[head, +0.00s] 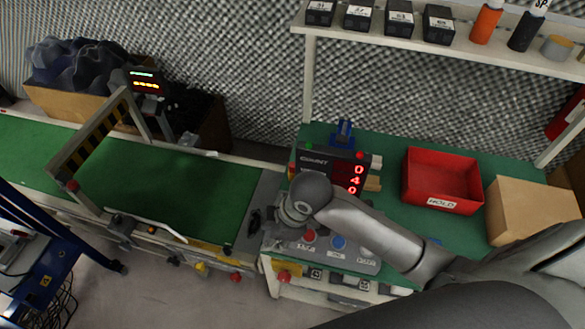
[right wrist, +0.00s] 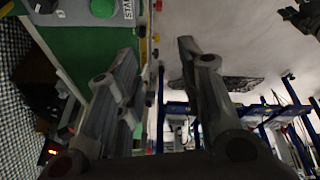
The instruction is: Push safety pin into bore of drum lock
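I cannot make out the safety pin or the drum lock with its bore in either view. My right arm comes in from the right in the head view and reaches over the control panel (head: 345,256) at the front of the green bench.
A counter display (head: 318,166) stands behind my right wrist. A red bin (head: 441,198) marked HOLD and a cardboard box (head: 528,212) sit to the right. A green conveyor (head: 165,190) runs left, under a striped gate (head: 103,135). A shelf (head: 450,48) overhangs the bench.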

